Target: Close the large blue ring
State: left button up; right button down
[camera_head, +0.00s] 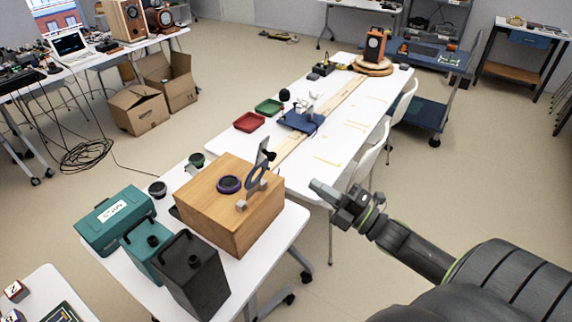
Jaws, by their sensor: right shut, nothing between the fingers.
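A wooden speaker box (223,208) stands on the near white table. A dark ring with a purple-blue rim (229,184) lies on its top. A larger blue-grey ring-shaped plate (254,179) stands raised and tilted near the box's right edge, apart from the flat ring. It looks like the large blue ring, swung open. A small grey block sits at its foot. My right gripper (318,188) is shut and empty, to the right of the raised ring and apart from it. My left gripper is out of view.
Teal (113,221) and black cases (189,276) stand left of and in front of the box. A long white table (290,165) with red and green trays runs behind. A white chair (366,155) stands beyond my right gripper. Floor is clear at right.

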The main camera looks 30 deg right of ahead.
aim_at(275, 158)
jog(key=p+x, duration=0.3)
jog(key=x, duration=0.5)
jog(key=shift+w+r, duration=0.25)
jog(key=shift+w+a+p, duration=0.3)
jog(key=shift+w+a, duration=0.05)
jog(key=shift+w, duration=0.25)
